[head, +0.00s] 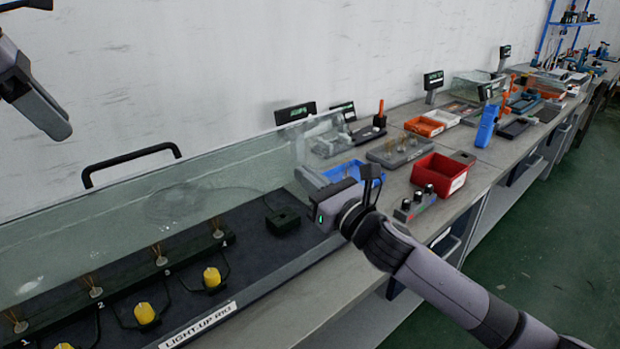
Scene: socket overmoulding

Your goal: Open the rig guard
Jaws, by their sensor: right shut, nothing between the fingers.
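The rig guard (150,205) is a long clear panel at the left. It stands up along the back of the dark light-up rig (255,262), with a black bar handle (130,158) at its upper edge. The rig's front shows no panel over it. My right gripper (371,178) is at the rig's right end, with its dark fingers shut and empty, apart from the handle. Part of my left arm, with the left gripper (38,108), shows at the upper left, above and left of the handle; its jaws cannot be made out.
Yellow plugs (144,313) sit along the rig front, before a strip with upright pins. A small black block (283,221) stands on the rig. A blue bin (345,171), a red bin (438,174) and a knob box (415,204) stand right of it. The wall is behind.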

